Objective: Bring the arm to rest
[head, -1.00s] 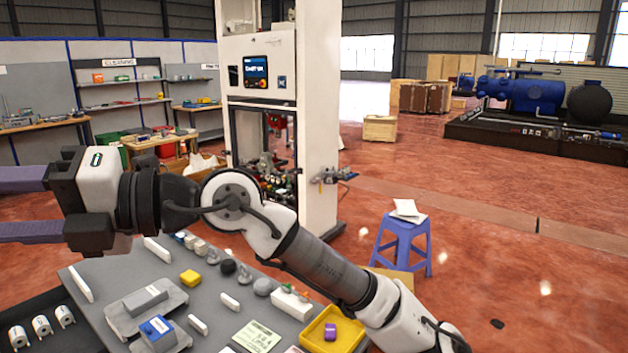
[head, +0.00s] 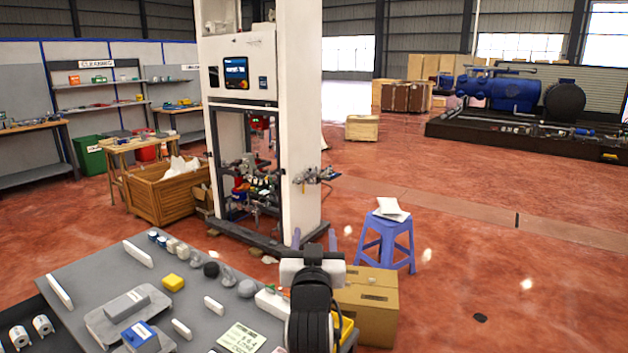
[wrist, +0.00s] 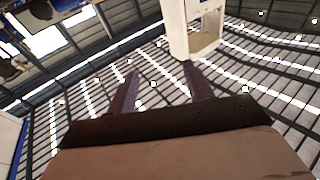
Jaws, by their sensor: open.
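My gripper (head: 314,240) is in the lower middle of the head view, in front of the dispenser's foot as seen from there. Its two purple fingers stand up and apart, with nothing between them. My arm is folded and mostly seen end-on below it. In the wrist view the fingers of my gripper (wrist: 160,72) are spread and empty against the roof structure.
A white dispenser frame (head: 298,130) stands behind. A cardboard box (head: 372,312) and a blue stool (head: 385,240) are on the right. Open red floor lies beyond.

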